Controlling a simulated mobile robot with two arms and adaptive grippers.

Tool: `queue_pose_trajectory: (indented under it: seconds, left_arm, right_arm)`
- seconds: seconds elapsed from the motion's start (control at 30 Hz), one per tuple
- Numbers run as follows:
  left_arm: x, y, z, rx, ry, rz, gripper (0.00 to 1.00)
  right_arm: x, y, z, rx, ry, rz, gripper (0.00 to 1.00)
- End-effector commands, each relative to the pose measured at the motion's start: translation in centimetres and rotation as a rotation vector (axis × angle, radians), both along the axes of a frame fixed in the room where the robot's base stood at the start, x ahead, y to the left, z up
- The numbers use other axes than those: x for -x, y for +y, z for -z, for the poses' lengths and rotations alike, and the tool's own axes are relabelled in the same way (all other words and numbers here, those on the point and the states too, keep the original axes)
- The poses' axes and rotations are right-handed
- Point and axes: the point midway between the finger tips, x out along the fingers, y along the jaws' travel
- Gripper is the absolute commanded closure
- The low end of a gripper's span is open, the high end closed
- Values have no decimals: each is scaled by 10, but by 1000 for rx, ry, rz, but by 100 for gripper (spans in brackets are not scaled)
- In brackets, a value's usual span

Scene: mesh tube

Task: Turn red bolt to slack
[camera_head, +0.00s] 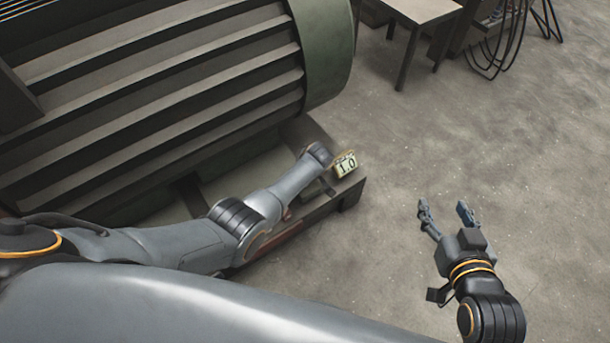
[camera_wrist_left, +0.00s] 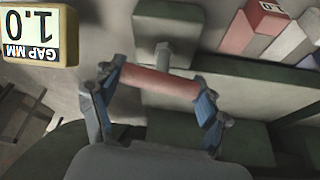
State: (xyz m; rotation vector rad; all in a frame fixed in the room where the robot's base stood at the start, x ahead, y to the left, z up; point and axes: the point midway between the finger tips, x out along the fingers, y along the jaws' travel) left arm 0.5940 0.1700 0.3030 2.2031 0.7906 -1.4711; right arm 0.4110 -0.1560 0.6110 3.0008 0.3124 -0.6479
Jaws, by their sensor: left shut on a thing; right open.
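In the left wrist view, the red bolt (camera_wrist_left: 158,83) shows as a red cylinder lying across between the two blue-grey fingers of my left gripper (camera_wrist_left: 156,105). The fingers are closed on its two ends. A grey shaft (camera_wrist_left: 163,56) sticks out just above it, by a dark green block. In the head view my left arm reaches along the motor base, and its fingers and the red bolt are hidden there. A gap display (camera_head: 346,165) reads 1.0; it also shows upside down in the left wrist view (camera_wrist_left: 30,35), marked GAP MM. My right gripper (camera_head: 445,215) is open and empty over the floor.
A large finned motor (camera_head: 150,90) with a green end ring fills the upper left. A small table (camera_head: 425,12) and cables stand at the back. The floor to the right is clear. The left wrist view also shows red (camera_wrist_left: 250,28) and grey blocks at the upper right.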

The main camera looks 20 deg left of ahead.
Motion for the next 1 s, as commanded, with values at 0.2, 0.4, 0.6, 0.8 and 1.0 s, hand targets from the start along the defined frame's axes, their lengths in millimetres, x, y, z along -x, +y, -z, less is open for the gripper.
queue_pose_trajectory:
  seconds: [0.2,0.4,0.6,0.8,1.0]
  left_arm:
    - [1,-1,1,2,4,0,23]
    - [1,0,1,1,2,0,2]
    - [0,0,0,0,1,1,2]
    - [1,-1,-3,1,0,0,2]
    - [5,-6,-17,2,-2,1,2]
  right_arm:
    - [0,0,0,0,1,0,41]
    - [0,0,0,0,1,0,41]
    - [0,0,1,0,2,-1,41]
    - [0,0,-1,0,-1,1,41]
    - [0,0,0,0,0,1,41]
